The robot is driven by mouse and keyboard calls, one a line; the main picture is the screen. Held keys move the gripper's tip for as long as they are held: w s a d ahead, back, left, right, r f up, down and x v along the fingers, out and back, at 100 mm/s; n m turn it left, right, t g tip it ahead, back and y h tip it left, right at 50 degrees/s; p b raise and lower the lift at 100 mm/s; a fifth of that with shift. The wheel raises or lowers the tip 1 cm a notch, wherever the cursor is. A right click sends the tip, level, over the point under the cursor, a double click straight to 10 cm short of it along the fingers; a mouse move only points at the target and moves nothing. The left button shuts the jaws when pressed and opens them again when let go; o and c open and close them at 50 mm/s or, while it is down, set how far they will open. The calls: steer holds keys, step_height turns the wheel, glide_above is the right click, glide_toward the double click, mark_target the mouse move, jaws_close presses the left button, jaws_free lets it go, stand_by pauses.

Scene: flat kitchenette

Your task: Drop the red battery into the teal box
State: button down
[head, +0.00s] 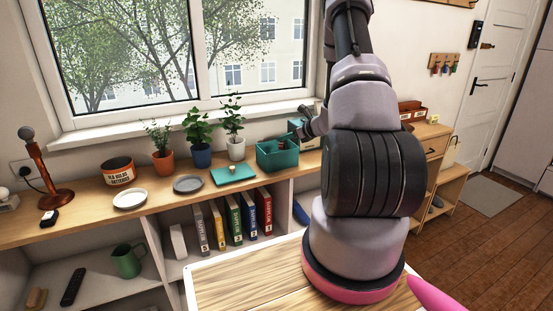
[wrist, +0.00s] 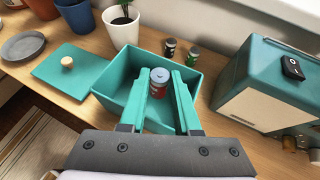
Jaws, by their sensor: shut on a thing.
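The teal box (wrist: 121,106) stands open on the wooden counter in the wrist view, and it also shows in the head view (head: 277,158). The red battery (wrist: 157,91), with a blue-grey top, is upright between the teal fingertips of my gripper (wrist: 162,84). My gripper is shut on it, over the box opening. The battery's height above the box floor is hard to judge. The box's flat teal lid (wrist: 72,72), with a pale knob, lies on the counter to the left; it also shows in the head view (head: 234,174).
Two small batteries, one dark (wrist: 169,48) and one green-labelled (wrist: 193,56), stand behind the box. A teal-and-white appliance (wrist: 275,85) stands close on the right. A potted plant (wrist: 122,28) is at the back left, with a grey plate (wrist: 23,46) farther left.

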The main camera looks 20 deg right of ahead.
steer(key=c, duration=0.5)
jaws_free()
steer(key=shift+c, duration=0.2)
steer(key=v, duration=1)
steer(key=shift+s+d+r, duration=0.15)
steer(key=shift+s+r, duration=0.1)
steer(key=shift+s, duration=0.05)
